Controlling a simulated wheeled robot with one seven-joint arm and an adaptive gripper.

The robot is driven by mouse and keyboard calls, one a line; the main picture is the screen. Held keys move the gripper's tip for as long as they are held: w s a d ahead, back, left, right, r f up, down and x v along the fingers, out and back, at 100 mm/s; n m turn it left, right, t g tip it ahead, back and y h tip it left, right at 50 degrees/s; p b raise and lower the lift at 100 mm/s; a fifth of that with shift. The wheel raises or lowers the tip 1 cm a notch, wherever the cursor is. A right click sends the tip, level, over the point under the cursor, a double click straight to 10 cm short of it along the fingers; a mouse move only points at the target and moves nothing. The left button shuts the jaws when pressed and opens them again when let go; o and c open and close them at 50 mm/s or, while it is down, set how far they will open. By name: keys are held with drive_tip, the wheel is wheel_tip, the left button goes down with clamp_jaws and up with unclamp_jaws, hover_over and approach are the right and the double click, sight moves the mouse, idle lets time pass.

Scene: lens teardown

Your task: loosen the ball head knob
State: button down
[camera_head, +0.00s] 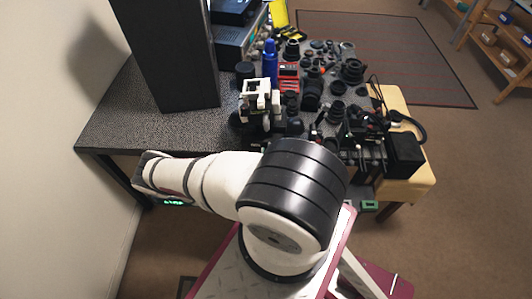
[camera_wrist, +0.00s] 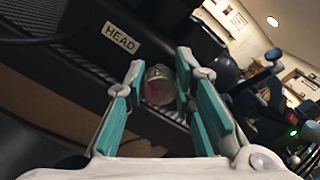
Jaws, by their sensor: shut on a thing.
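In the wrist view my gripper (camera_wrist: 159,74) has its two teal-padded fingers on either side of a small round knob (camera_wrist: 158,88). The knob has a pale, shiny rim and a dull reddish face, and the gripper is shut on it. A light label reading HEAD (camera_wrist: 121,38) sits on the dark body at the upper left, close to the knob. A black part rises just right of the right fingertip. In the head view I cannot make out the knob, and my arm covers part of the desk front.
The grey desk (camera_head: 118,125) is crowded with dark lenses and small parts. A tall black box (camera_head: 172,50) stands at its left, near a blue bottle (camera_head: 270,62). A black block (camera_head: 405,155) and cables lie at the right. Open floor lies farther right.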

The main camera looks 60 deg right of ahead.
drive_tip(key=shift+a+f+n, duration=0.1)
drive_tip(key=shift+n, duration=0.5)
drive_tip(key=c, duration=1.6)
unclamp_jaws()
drive_tip(key=shift+s, duration=0.1)
drive_tip(key=v, duration=0.7)
drive_tip(key=shift+a, duration=0.2)
